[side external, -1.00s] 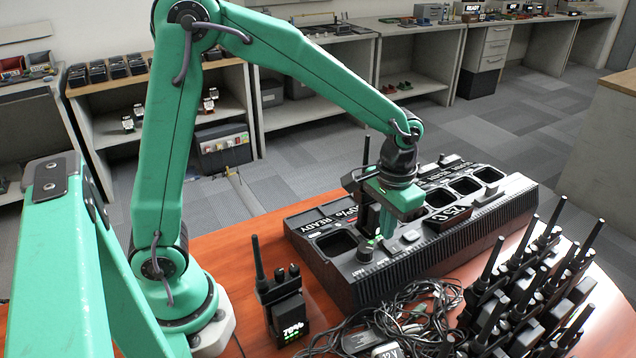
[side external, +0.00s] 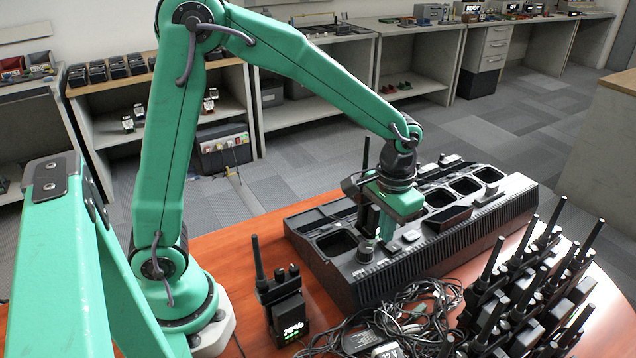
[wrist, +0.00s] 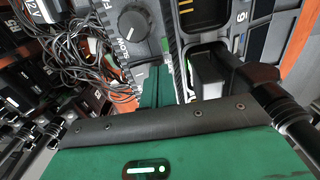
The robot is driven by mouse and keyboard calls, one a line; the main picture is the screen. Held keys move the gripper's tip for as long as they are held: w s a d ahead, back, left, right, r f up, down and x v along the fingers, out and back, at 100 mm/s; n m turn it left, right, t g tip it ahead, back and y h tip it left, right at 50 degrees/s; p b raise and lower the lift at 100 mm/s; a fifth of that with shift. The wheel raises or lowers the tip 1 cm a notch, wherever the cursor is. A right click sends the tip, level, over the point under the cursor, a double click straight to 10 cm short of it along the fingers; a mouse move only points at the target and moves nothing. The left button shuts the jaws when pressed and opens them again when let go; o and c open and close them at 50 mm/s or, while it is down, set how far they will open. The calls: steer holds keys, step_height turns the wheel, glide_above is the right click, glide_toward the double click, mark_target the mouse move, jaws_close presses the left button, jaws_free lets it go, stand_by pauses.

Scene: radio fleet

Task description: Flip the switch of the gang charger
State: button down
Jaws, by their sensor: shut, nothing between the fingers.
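The gang charger (side external: 455,252) is a long black unit with ribbed sides, standing on the wooden table. Its display areas are dark. My gripper (side external: 388,228) is shut and empty, pointing down at the near control strip of the charger, beside a round black knob (side external: 364,250). In the wrist view the shut green fingers (wrist: 150,85) reach down close to the panel below the knob (wrist: 131,22). I cannot tell whether the tips touch. The switch is not clearly visible; my fingers cover that part of the panel.
Tangled black cables (side external: 385,318) lie in front. Several upright radios (side external: 515,280) crowd the right front. A radio stands in a charger slot beside my gripper, its antenna (side external: 365,155) rising behind.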

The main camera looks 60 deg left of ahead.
step_height(320, 180, up, 7)
stand_by(1.1)
steer(key=s+a+r+t, duration=0.2)
steer(key=s+a, duration=0.2)
steer(key=s, duration=0.4)
steer(key=s+a+r+t, duration=0.3)
steer(key=s+a, duration=0.1)
steer(key=s, duration=0.4)
steer(key=shift+s+a+r+t, duration=0.15)
steer(key=shift+a+r+t, duration=0.05)
steer(key=shift+r+t, duration=0.15)
